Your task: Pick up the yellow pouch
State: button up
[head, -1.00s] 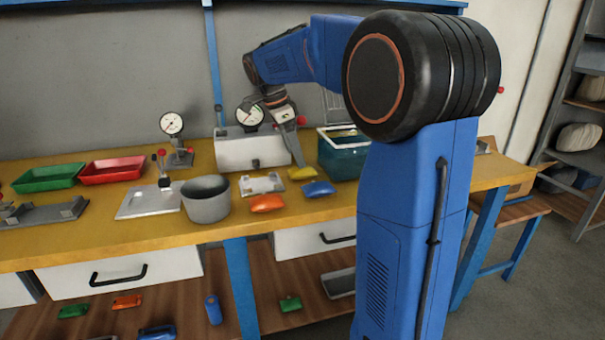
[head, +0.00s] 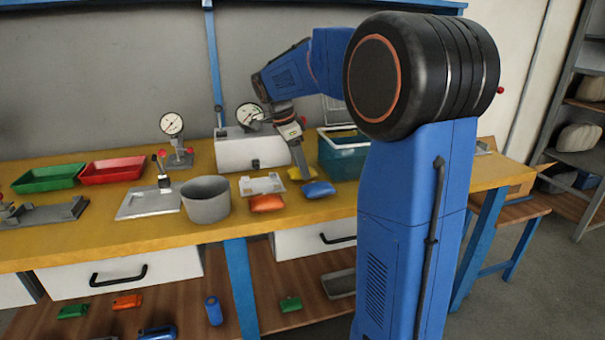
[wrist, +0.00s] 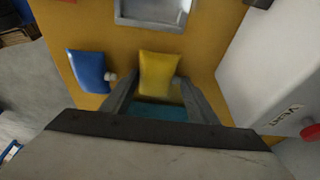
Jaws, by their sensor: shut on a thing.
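The yellow pouch (head: 295,173) lies on the yellow bench top, partly hidden behind my gripper in the head view. My gripper (head: 302,172) points down at it. In the wrist view the yellow pouch (wrist: 158,72) sits between the two fingers of my gripper (wrist: 152,92), which are shut on its near part. The blue pouch (head: 318,189) lies just in front of it, and in the wrist view the blue pouch (wrist: 86,71) is left of the fingers, apart from them.
An orange pouch (head: 267,203) and a light metal fixture (head: 262,184) lie close by. A grey round bin (head: 206,201), a white box with a gauge (head: 238,150) and a teal crate (head: 338,160) stand around. Red (head: 113,170) and green trays (head: 48,179) sit farther left.

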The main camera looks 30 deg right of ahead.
notch_tip(320, 180, up, 18)
dwell(0.6)
